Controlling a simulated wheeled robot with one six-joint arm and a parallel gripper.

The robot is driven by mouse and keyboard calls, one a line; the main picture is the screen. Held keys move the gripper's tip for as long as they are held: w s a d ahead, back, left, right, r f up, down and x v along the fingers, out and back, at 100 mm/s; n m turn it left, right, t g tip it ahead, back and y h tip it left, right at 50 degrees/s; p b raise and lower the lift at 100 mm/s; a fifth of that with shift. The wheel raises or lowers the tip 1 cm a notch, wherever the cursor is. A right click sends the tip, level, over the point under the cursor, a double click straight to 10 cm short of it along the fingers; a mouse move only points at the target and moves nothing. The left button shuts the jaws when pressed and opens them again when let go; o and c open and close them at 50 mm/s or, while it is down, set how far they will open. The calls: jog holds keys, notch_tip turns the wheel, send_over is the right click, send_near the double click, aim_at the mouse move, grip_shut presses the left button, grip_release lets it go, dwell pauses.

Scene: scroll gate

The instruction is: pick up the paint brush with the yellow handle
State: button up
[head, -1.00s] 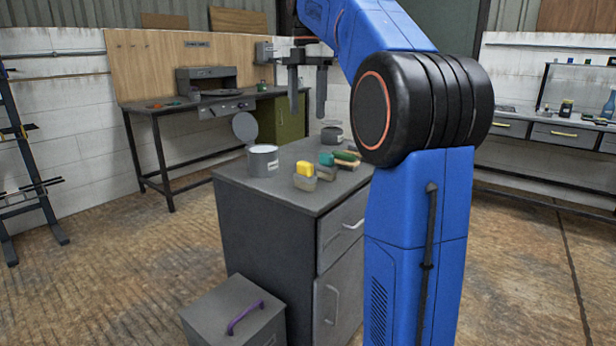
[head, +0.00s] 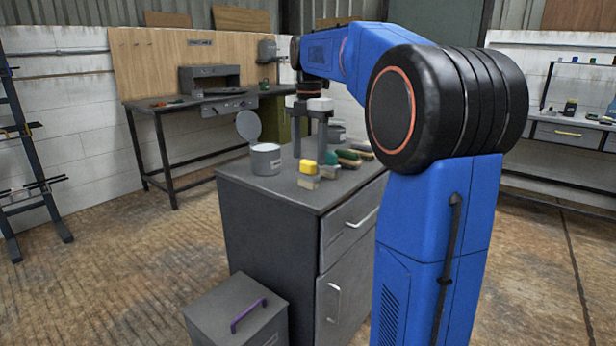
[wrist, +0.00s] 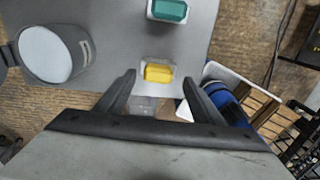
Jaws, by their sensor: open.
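The paint brush with the yellow handle (head: 308,168) stands on the grey cabinet top (head: 290,193) near its front edge, yellow end up and pale bristle part below. In the wrist view the yellow handle (wrist: 158,73) shows from above, between and slightly beyond my fingertips. My gripper (head: 310,150) is open and empty, pointing down over the cabinet top. In the wrist view its two fingers (wrist: 159,82) spread to either side of the yellow handle, with a gap on each side. I cannot tell the exact height of the fingertips above the brush.
A teal-handled brush (head: 331,158) stands close behind the yellow one; it also shows in the wrist view (wrist: 167,10). More brushes (head: 348,158) lie to the right. An open paint can (head: 266,160) stands at the left, another can (head: 337,134) behind. A grey box (head: 238,310) sits on the floor.

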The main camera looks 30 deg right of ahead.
aim_at(308, 161)
jog(key=shift+w+f, duration=0.2)
jog(key=shift+f, duration=1.65)
jog(key=shift+c, duration=0.6)
jog(key=c, duration=1)
jog(key=shift+c, duration=0.3)
notch_tip(308, 161, up, 10)
jog(key=shift+r, duration=0.1)
